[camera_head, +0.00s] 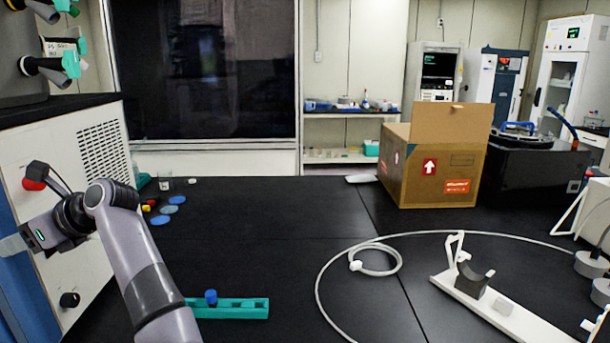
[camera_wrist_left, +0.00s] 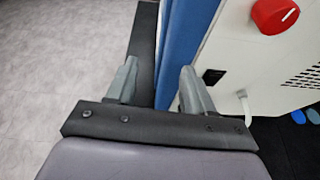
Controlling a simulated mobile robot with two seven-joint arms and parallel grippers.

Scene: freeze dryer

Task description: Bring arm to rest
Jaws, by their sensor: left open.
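My left arm (camera_head: 137,250) rises from the bottom of the head view and bends at the top. Its wrist points left, beside the white front of the freeze dryer (camera_head: 88,225). My left gripper (camera_wrist_left: 158,90) is open in the left wrist view, with nothing between its fingers. It is over the grey floor (camera_wrist_left: 60,70) and the machine's blue side (camera_wrist_left: 183,45). In the head view the gripper (camera_head: 12,243) is partly cut off at the left edge. My right gripper is not in view.
The red knob (camera_wrist_left: 274,14) is close right of the gripper. On the black bench stand a teal rack (camera_head: 240,308) with a blue-capped vial (camera_head: 211,297), blue discs (camera_head: 168,209), a cardboard box (camera_head: 425,165) and a white hose (camera_head: 318,285). The bench's middle is clear.

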